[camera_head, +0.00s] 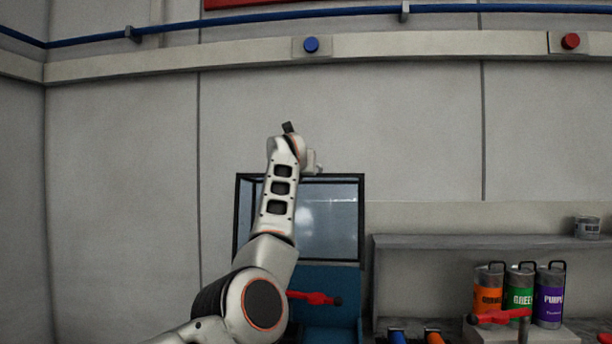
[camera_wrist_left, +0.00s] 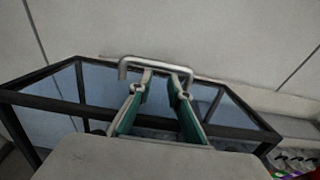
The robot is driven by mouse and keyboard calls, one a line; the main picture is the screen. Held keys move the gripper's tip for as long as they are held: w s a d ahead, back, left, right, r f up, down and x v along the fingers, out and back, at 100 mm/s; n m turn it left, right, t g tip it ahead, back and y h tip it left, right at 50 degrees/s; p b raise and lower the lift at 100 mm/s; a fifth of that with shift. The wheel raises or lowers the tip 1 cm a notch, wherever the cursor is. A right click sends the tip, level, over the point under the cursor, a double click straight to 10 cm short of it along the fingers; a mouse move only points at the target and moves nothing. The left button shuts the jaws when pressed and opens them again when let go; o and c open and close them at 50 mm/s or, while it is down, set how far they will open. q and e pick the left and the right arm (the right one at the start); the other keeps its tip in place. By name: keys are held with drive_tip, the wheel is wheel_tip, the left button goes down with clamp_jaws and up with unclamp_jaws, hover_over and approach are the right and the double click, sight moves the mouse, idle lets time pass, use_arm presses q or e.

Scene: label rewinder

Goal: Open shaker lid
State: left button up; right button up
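The shaker (camera_head: 318,312) is a blue cabinet in the head view, with a black-framed clear lid (camera_head: 335,215) at its top, partly behind my left arm. In the left wrist view the lid (camera_wrist_left: 55,83) is a glass panel with a dark frame and a bent metal bar handle (camera_wrist_left: 155,61). My left gripper (camera_wrist_left: 168,76) has green-lined fingers with their tips apart, at or just short of the handle. I cannot tell whether they touch it. In the head view the left gripper is mostly hidden behind the wrist. My right gripper is in neither view.
A grey shelf (camera_head: 450,241) stands right of the shaker. Orange (camera_head: 489,290), green (camera_head: 520,290) and purple (camera_head: 550,295) canisters stand there. Red handles show in front of the shaker (camera_head: 312,298) and canisters (camera_head: 500,316).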

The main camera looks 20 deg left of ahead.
use_arm(q)
drive_tip(key=o, duration=1.2)
drive_tip(key=shift+s+a+r, duration=0.1)
drive_tip(key=shift+s+r, duration=0.35)
drive_tip(key=shift+s, duration=0.35)
drive_tip(key=o, duration=0.6)
drive_tip(key=shift+o, duration=0.2)
drive_tip(key=shift+w+f, duration=0.3)
drive_tip(key=shift+w, duration=0.05)
drive_tip(key=v, duration=0.7)
drive_tip(key=shift+s, duration=0.3)
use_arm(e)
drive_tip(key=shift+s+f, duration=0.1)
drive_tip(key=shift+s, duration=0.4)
